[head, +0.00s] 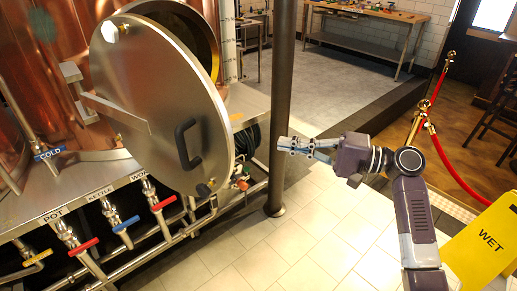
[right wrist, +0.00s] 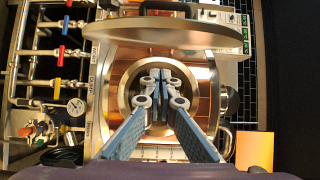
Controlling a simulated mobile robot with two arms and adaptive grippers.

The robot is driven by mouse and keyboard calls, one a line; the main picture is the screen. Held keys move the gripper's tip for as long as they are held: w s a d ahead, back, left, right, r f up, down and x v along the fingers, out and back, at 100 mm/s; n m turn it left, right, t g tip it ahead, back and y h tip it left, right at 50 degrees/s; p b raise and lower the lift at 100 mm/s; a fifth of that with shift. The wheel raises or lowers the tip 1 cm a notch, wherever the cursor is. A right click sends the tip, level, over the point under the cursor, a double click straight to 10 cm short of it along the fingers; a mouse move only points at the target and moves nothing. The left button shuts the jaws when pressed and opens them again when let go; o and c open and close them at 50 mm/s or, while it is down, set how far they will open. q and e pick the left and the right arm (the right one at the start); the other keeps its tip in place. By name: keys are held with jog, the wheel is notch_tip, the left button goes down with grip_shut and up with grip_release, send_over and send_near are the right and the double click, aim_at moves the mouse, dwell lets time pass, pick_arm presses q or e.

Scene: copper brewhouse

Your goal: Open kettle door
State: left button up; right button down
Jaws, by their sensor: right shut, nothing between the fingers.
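The kettle door (head: 160,95) is a round steel disc with a black handle (head: 183,143). It stands swung away from the copper kettle (head: 62,30), and part of the round opening's rim (head: 205,42) shows behind it. In the right wrist view the door (right wrist: 150,38) shows nearly edge-on, and the round opening (right wrist: 122,92) lies beyond my fingers. My right gripper (head: 284,144) is shut and empty, to the right of the door and apart from it. Its fingers also show in the right wrist view (right wrist: 160,75). My left gripper is not in view.
A dark post (head: 281,100) stands between the door and my right arm. Pipes with coloured valve handles (head: 83,246) run below the kettle. A yellow wet-floor sign (head: 487,240) and a red rope barrier (head: 440,155) are at right. The tiled floor in the middle is clear.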

jog(key=a+p, duration=0.4)
jog(key=a, duration=0.7)
jog(key=shift+w+a+p, duration=0.15)
jog(key=shift+w+p, duration=0.05)
jog(key=shift+p, duration=0.15)
jog(key=shift+f, duration=0.1)
jog(key=shift+a, duration=0.1)
